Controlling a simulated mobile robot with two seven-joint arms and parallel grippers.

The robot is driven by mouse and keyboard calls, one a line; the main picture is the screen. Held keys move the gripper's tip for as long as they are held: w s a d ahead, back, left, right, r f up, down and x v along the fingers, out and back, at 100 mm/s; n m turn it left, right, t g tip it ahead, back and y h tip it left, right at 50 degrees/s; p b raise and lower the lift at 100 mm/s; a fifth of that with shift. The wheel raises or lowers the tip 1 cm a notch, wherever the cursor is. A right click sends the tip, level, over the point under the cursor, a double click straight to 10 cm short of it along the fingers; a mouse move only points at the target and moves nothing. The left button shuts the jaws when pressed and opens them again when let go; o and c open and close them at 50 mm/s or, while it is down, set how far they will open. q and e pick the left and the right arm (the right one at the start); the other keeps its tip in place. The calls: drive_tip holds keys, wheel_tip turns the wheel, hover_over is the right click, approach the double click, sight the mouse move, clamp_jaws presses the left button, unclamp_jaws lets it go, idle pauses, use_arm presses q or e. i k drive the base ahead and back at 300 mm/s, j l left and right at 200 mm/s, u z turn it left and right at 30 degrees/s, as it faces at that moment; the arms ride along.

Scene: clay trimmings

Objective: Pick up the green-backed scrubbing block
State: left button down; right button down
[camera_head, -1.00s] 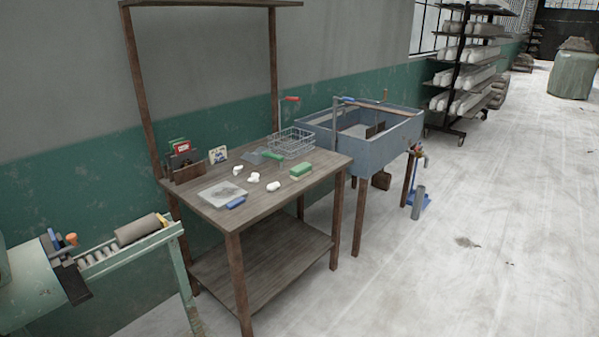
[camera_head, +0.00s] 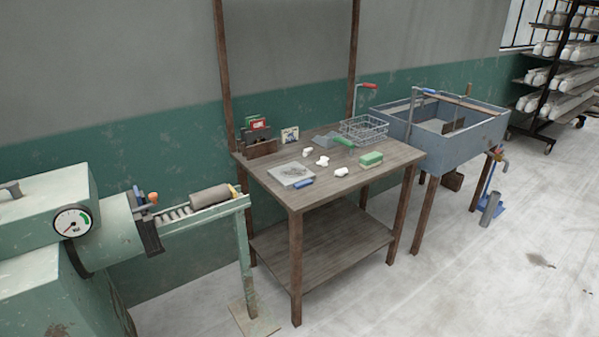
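The green-backed scrubbing block (camera_head: 371,159) lies on the right part of the wooden table (camera_head: 330,198), near its right edge. Its top is green and a paler layer shows below. Nothing touches it. Neither of my grippers shows in the head view.
On the table are several white clay lumps (camera_head: 322,161), a grey slab (camera_head: 291,174), a blue-handled tool (camera_head: 302,183), a wire basket (camera_head: 363,130) and a wooden holder (camera_head: 262,147). A blue-grey sink (camera_head: 455,135) stands right, a green machine (camera_head: 110,228) left. Open floor lies in front.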

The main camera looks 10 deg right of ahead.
sight(368, 161)
drive_tip(key=i+l, duration=0.15)
drive_tip(key=i, duration=1.7)
